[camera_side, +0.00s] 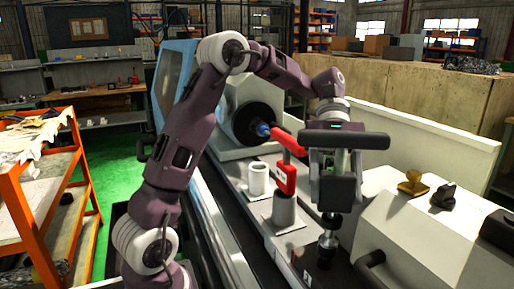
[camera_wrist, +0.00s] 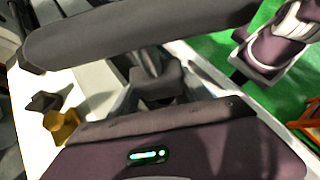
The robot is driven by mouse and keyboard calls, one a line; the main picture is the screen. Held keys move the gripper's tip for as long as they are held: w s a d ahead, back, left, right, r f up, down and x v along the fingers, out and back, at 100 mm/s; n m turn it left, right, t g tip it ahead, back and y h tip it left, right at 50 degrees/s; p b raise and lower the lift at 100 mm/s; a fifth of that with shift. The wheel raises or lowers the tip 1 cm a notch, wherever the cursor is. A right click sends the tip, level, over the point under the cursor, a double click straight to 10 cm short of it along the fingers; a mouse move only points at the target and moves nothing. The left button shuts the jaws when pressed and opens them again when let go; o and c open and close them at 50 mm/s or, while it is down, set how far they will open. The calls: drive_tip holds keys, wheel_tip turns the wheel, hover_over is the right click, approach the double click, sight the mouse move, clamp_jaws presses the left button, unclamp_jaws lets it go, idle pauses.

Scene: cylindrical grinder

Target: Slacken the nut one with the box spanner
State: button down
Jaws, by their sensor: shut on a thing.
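My gripper (camera_side: 336,203) points down over the machine bed, right of the red-handled tool in the side view. It is shut on the box spanner (camera_side: 329,237), whose metal shaft hangs roughly upright below the fingers. The spanner's dark lower end is low by the bed, beside the white housing. Nut one cannot be made out; if it is under the spanner, the spanner's end hides it. I cannot tell whether the two touch. In the wrist view my gripper (camera_wrist: 157,88) fills the middle, and its own body hides the spanner.
A red-handled tool (camera_side: 285,175) stands in a grey conical holder (camera_side: 285,212), near a white cup (camera_side: 258,178). A brass knob (camera_side: 412,183) and a black knob (camera_side: 445,197) sit on the white housing (camera_side: 410,235) at right. An orange shelf (camera_side: 62,210) stands far left.

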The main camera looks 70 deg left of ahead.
sight(330, 208)
drive_tip(key=shift+f, duration=2.1)
idle(0.3)
drive_tip(key=shift+a, duration=0.1)
drive_tip(key=n+t+h, duration=0.1)
drive_tip(key=n+t, duration=0.4)
drive_tip(key=n, duration=0.1)
drive_tip(key=shift+s+n, duration=0.15)
drive_tip(key=shift+n, duration=0.15)
drive_tip(key=shift+s+n+t+y, duration=0.1)
drive_tip(key=shift+n+t+y, duration=0.25)
drive_tip(key=shift+n+t, duration=1.2)
drive_tip(key=shift+s+n+t+y, duration=0.1)
drive_tip(key=shift+n+t+y, duration=0.25)
drive_tip(key=shift+n+t, duration=1.2)
drive_tip(key=shift+w+n+g, duration=0.1)
drive_tip(key=shift+n+g, duration=0.2)
drive_tip(key=shift+m+g+h, duration=0.3)
drive_tip(key=shift+m+g, duration=0.1)
drive_tip(key=shift+m, duration=0.2)
